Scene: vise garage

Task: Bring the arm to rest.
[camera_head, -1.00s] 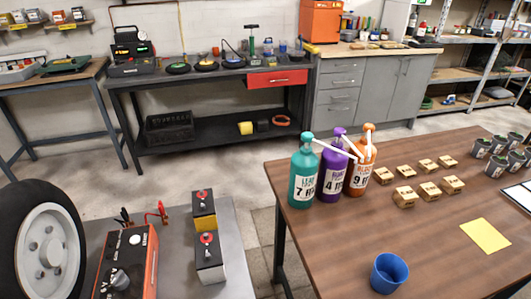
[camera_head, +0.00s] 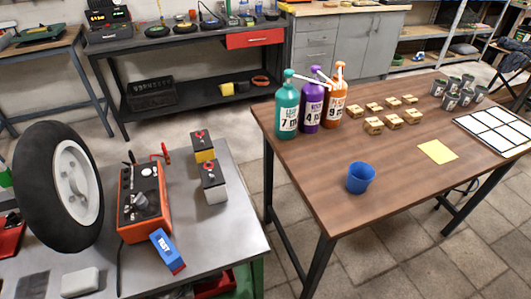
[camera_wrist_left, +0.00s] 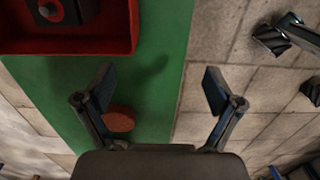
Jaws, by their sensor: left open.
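My left gripper (camera_wrist_left: 160,92) shows in the left wrist view with its two fingers spread wide and nothing between them. It hangs above a green surface (camera_wrist_left: 150,40) and the tiled floor, beside a red tray (camera_wrist_left: 110,45) at the upper left. A round reddish-brown thing (camera_wrist_left: 119,118) shows by the left finger; I cannot tell what it is. Neither gripper nor arm shows in the head view, and my right gripper is in no view that I can make out.
The grey bench (camera_head: 225,235) holds a tyre (camera_head: 65,185), an orange charger (camera_head: 145,200), two batteries (camera_head: 209,170) and a blue block (camera_head: 167,251). The brown table (camera_head: 310,185) bears pump bottles (camera_head: 312,100), a blue cup (camera_head: 360,177) and several small wooden pieces (camera_head: 387,113). Tiled floor lies between them.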

